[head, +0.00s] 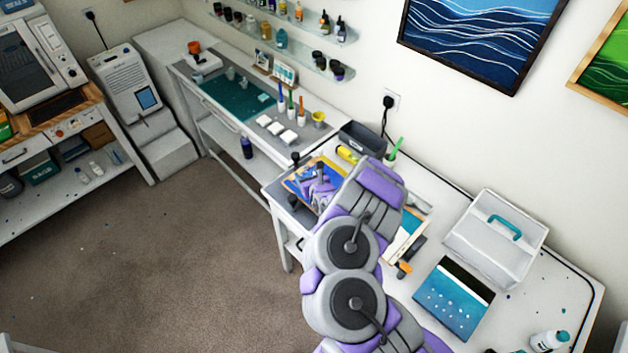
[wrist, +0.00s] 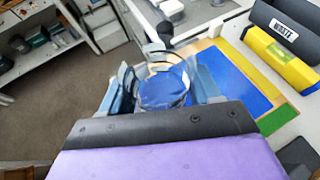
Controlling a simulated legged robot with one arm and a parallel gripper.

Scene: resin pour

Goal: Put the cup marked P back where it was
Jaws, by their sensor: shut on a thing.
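In the wrist view, my gripper (wrist: 164,88) is shut on a clear cup with blue in it (wrist: 163,92), with one grey-blue finger on each side. A P mark cannot be made out on the cup. The cup is in front of a blue panel (wrist: 240,78) with a wooden edge; I cannot tell whether it touches the surface below. In the head view, my gripper (head: 319,189) is over the left end of the near white table (head: 520,290), partly hidden by my arm. The cup cannot be made out clearly there.
A dark bin (head: 362,137) and a yellow item (wrist: 280,58) lie behind the panel. A white caddy with a teal handle (head: 497,238) and a blue picture (head: 453,297) are to the right. White cups with brushes (head: 292,112) stand on the far bench.

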